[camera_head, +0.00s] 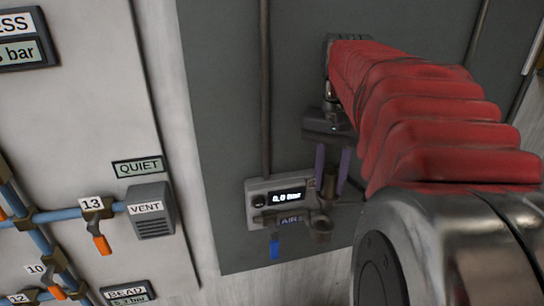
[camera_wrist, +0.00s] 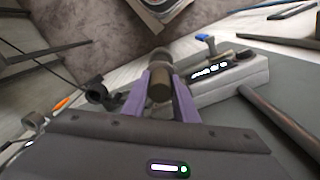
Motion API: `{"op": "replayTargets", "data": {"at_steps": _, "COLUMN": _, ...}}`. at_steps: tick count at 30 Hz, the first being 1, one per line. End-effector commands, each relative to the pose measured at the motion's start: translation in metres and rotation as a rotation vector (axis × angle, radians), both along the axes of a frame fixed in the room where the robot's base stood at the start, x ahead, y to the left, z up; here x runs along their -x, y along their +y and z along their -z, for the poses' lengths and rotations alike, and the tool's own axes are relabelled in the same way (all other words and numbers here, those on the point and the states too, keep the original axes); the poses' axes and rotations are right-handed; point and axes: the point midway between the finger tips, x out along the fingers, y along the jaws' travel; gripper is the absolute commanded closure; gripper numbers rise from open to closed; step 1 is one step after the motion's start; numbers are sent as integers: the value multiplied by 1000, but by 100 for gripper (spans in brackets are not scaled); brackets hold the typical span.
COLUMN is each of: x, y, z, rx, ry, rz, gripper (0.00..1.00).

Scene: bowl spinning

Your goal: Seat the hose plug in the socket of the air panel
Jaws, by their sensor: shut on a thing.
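The air panel (camera_head: 254,218) is a small grey box low on the dark board, with a display reading about 0.0 bar, an AIR label and a blue-handled valve (camera_head: 274,245). It also shows in the wrist view (camera_wrist: 252,68). My gripper (camera_head: 332,180) points down at the panel's right side, its purple fingers shut on the hose plug (camera_wrist: 159,86), a short brownish cylinder. A dark round fitting (camera_head: 321,229), apparently the socket, sits just below the fingertips in the head view. The plug looks close to it, but I cannot tell whether they touch.
A grey pipe (camera_head: 265,90) runs down the board to the panel. Left stands a pale panel with blue pipes, orange-handled valves (camera_head: 102,244) and a VENT box (camera_head: 152,220). A black curved part (camera_wrist: 100,92) lies left of the fingers in the wrist view.

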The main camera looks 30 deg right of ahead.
Motion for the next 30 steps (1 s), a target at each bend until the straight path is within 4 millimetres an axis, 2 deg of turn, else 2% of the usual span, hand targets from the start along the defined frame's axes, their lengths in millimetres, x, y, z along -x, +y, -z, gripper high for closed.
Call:
{"op": "replayTargets", "data": {"at_steps": 8, "x": -1, "y": 2, "z": 6, "rx": -1, "ry": 1, "rz": -6, "gripper": 100}}
{"op": "replayTargets", "data": {"at_steps": 30, "x": -1, "y": 3, "z": 47, "rx": -1, "ry": 1, "rz": -8, "gripper": 100}}
